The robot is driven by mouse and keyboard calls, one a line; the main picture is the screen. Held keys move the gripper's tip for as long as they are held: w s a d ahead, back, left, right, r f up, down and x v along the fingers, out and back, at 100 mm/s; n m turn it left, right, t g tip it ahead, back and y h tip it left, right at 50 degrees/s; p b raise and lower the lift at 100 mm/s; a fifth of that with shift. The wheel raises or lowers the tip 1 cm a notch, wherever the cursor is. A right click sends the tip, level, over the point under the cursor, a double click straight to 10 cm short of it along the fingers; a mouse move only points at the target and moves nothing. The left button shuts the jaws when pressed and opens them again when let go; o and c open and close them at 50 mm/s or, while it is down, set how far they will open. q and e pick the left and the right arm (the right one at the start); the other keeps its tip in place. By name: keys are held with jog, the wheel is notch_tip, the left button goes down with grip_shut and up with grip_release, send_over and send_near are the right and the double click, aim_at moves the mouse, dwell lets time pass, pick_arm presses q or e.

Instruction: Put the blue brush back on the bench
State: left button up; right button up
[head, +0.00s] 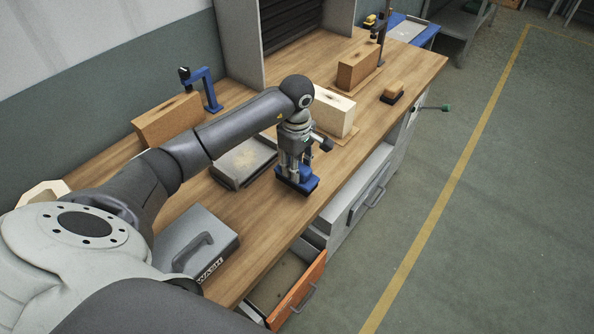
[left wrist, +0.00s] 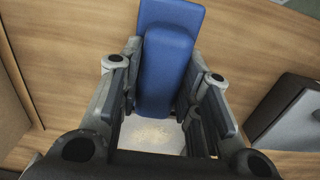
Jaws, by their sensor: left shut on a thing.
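The blue brush (head: 298,184) has a blue body with a dark underside. It is over the wooden bench (head: 352,152) near the front edge, just right of the metal tray; I cannot tell whether it touches the bench top. My left gripper (head: 296,168) points down and is shut on the brush. In the left wrist view the blue brush (left wrist: 167,65) sits between the two fingers of my left gripper (left wrist: 165,85); the fingers hide part of its sides. My right gripper is not in view.
A shallow metal tray (head: 240,163) with sandy dust lies left of the brush. A grey box marked WASH (head: 190,240) stands nearer. A drawer with an orange front (head: 301,289) is open below. A pale block (head: 333,112) and a brown brush (head: 393,93) are farther along.

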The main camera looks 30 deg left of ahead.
pick_arm(q)
jog(key=shift+w+f+p, duration=0.1)
jog(key=shift+f+p, duration=0.25)
notch_tip(320, 180, down, 2)
jog(key=shift+f+p, duration=0.1)
jog(key=shift+p, duration=0.55)
jog(key=shift+f, duration=0.2)
jog(key=shift+a, duration=0.1)
jog(key=shift+f, duration=0.1)
jog(key=shift+f+b, duration=0.15)
jog(key=shift+b, duration=0.15)
jog(key=o, duration=0.9)
